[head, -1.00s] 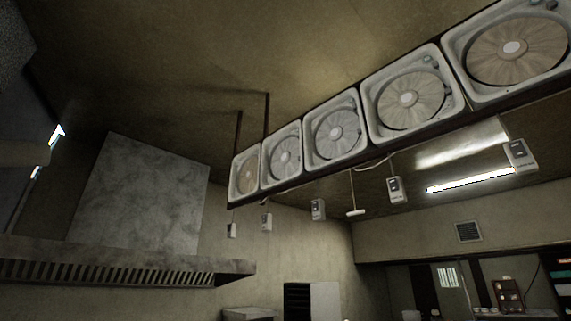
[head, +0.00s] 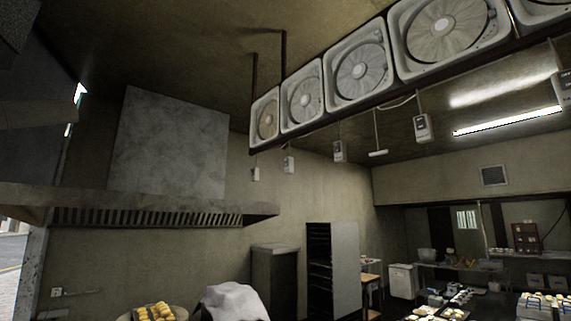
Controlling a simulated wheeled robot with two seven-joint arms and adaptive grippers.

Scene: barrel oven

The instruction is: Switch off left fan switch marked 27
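Several small white switch boxes hang below a row of ceiling fans (head: 360,72) in the head view. The leftmost box (head: 255,174) is small and far off, below the far end of the row. Another box (head: 289,165) hangs just right of it, then one near the middle (head: 339,151), one further right (head: 422,127) and one cut by the right edge (head: 563,90). The markings are too small to read, so I cannot tell which is 27. Neither of my grippers shows.
A metal hood (head: 150,207) spans the left wall. A dark cabinet (head: 275,280) and a tall rack (head: 332,270) stand at the back. A white cloth heap (head: 234,302) and a tray of yellow food (head: 155,313) are at the bottom. Tables with food are at lower right.

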